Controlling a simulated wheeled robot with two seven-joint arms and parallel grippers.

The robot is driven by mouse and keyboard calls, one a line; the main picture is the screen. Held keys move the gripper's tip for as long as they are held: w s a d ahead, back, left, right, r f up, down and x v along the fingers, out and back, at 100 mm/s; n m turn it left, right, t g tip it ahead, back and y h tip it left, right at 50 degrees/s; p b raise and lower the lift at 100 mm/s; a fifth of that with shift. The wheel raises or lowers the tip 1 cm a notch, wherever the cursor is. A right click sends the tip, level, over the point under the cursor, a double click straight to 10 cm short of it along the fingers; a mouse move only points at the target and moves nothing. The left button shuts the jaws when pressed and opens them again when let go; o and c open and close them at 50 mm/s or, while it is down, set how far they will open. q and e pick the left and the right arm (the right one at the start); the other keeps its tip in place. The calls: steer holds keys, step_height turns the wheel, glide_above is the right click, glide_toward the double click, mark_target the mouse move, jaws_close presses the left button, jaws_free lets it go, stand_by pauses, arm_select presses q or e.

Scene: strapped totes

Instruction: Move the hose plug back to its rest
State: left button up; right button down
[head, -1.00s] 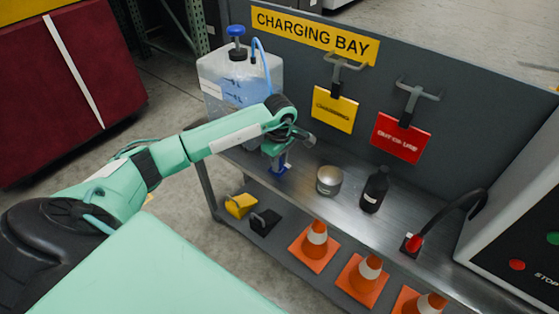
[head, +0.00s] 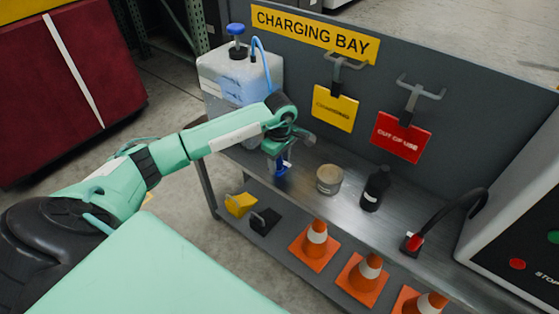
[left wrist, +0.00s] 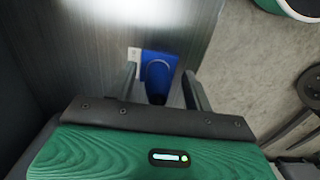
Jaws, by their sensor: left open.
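A blue piece (head: 280,167) stands near the left end of the metal bench; I cannot tell how much of it is the hose plug and how much its rest. In the left wrist view the blue piece (left wrist: 159,70) lies between my fingers, with a small white square beside it. My left gripper (head: 283,157) is open, pointing down over it, with one finger (left wrist: 129,82) on each side. A light blue hose (head: 264,62) arcs from the translucent jug (head: 222,80) down behind my arm, which hides its lower end. My right gripper is not in view.
A round tin (head: 330,180) and a dark bottle (head: 375,188) stand on the bench to the right. A black cable with a red-tipped connector (head: 413,243) is farther right. Orange cones (head: 316,240) and yellow and black blocks sit on the lower shelf. Hanging signs are behind.

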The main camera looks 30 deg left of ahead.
arm_select(q)
step_height(320, 180, up, 14)
steer(key=shift+f, duration=0.25)
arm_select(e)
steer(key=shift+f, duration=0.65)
